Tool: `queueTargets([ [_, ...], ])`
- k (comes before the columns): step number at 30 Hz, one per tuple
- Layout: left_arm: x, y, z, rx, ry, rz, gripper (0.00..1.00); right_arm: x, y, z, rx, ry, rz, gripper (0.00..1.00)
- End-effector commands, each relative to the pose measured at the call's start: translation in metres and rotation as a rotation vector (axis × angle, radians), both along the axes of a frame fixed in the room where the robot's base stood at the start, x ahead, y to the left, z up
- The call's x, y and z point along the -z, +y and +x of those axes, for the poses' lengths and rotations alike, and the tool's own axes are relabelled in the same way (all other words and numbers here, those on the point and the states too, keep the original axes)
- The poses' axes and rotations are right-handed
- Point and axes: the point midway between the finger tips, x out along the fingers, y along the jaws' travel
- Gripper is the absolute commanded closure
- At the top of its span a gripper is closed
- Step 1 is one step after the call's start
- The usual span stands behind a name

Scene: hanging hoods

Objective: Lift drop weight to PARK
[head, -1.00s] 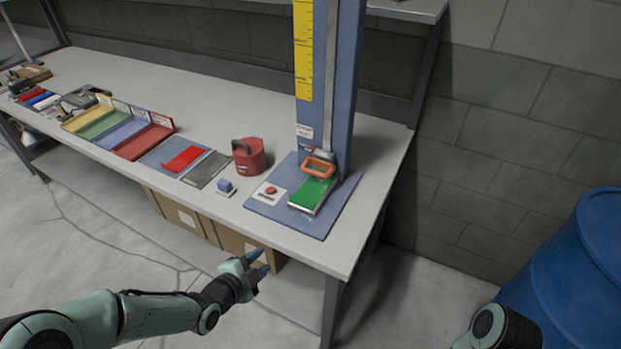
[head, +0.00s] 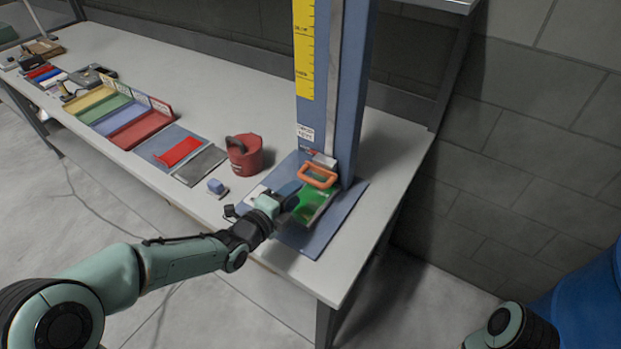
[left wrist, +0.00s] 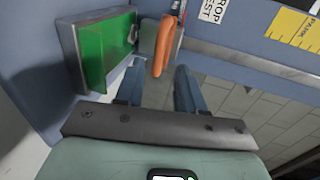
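The drop weight's orange handle (head: 318,175) sits low on the blue drop-test column (head: 350,100), just above the green pad (head: 312,207). My left gripper (head: 292,192) is in front of the handle, low over the base plate. In the left wrist view its two blue fingers (left wrist: 159,78) are apart and empty. The orange handle (left wrist: 166,45) lies ahead, between the fingers' lines, seemingly beyond the tips. The word PARK (left wrist: 300,28) is on the yellow scale (left wrist: 292,30) at upper right. My right gripper is out of view; only part of that arm shows.
A red weight-like can (head: 245,157) and a small blue block (head: 216,187) stand left of the base plate. Coloured trays (head: 135,130) lie farther left on the bench (head: 215,85). A blue barrel (head: 590,300) is at lower right. Bench space behind the can is clear.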

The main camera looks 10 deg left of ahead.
Motion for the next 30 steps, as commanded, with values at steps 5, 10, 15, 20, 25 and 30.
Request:
queueTargets([
  [5,0.008,-0.015,0.035,0.002,0.002,-0.004,0.62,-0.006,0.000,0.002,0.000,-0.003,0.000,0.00],
  [10,0.013,-0.025,0.059,0.001,0.001,-0.003,0.62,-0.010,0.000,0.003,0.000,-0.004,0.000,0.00],
  [15,0.016,-0.030,0.071,0.001,0.000,-0.001,0.62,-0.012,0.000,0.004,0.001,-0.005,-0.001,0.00],
  [20,0.017,-0.031,0.074,0.001,0.001,0.000,0.62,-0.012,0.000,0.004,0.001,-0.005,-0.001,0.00],
  [25,0.017,-0.030,0.074,0.000,0.001,0.000,0.62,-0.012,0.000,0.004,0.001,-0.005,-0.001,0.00],
  [30,0.017,-0.030,0.074,0.000,0.000,-0.001,1.00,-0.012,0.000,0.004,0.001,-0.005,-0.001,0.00],
])
